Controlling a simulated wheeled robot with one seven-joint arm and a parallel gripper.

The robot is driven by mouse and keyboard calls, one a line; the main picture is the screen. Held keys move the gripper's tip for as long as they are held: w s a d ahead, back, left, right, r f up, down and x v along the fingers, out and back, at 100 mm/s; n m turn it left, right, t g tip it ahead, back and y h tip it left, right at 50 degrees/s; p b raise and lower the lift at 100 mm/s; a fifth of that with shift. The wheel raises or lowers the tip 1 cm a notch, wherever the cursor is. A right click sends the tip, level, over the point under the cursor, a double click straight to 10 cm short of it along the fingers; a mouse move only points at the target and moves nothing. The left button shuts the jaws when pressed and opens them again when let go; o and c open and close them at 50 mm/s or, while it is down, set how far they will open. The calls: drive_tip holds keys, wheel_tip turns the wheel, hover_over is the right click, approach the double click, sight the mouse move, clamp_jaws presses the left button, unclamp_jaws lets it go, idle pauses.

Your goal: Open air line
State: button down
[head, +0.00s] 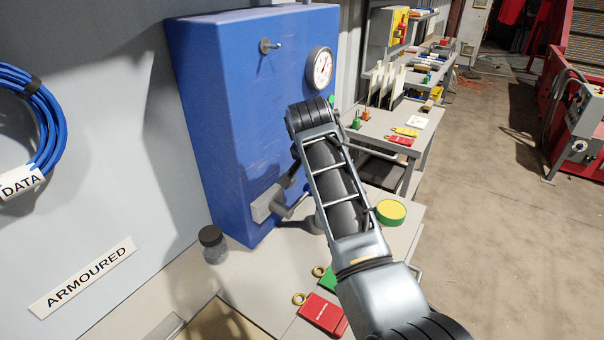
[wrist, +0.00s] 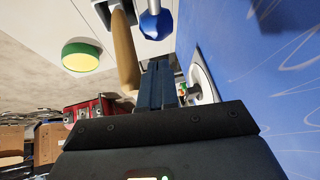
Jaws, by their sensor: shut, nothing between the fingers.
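The blue cabinet (head: 235,110) stands against the wall in the head view. A round white gauge (head: 320,68) and a metal fitting (head: 268,46) are on it. In the wrist view, the cabinet's blue face (wrist: 260,70) fills the right side. My gripper (wrist: 158,66) has its dark fingers together and empty, close beside that face. A blue knob (wrist: 155,24) on a metal stem is just past the fingertips, and a tan rod (wrist: 124,52) is left of them. A round metal piece (wrist: 203,84) is to their right. My arm hides much of the cabinet's lower right in the head view.
A yellow-topped green tin (head: 390,212), a red tag (head: 322,314) and a dark-lidded jar (head: 212,243) are on the bench around the cabinet. Blue cable (head: 48,120) hangs at left. A side table (head: 385,122) is behind; open floor (head: 480,200) is at right.

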drive_tip(key=d+r+b, duration=0.1)
drive_tip(key=d+r, duration=0.2)
drive_tip(key=r, duration=0.8)
drive_tip(key=shift+w+d+r, duration=0.15)
drive_tip(key=shift+w+r, duration=0.05)
drive_tip(key=shift+r, duration=0.2)
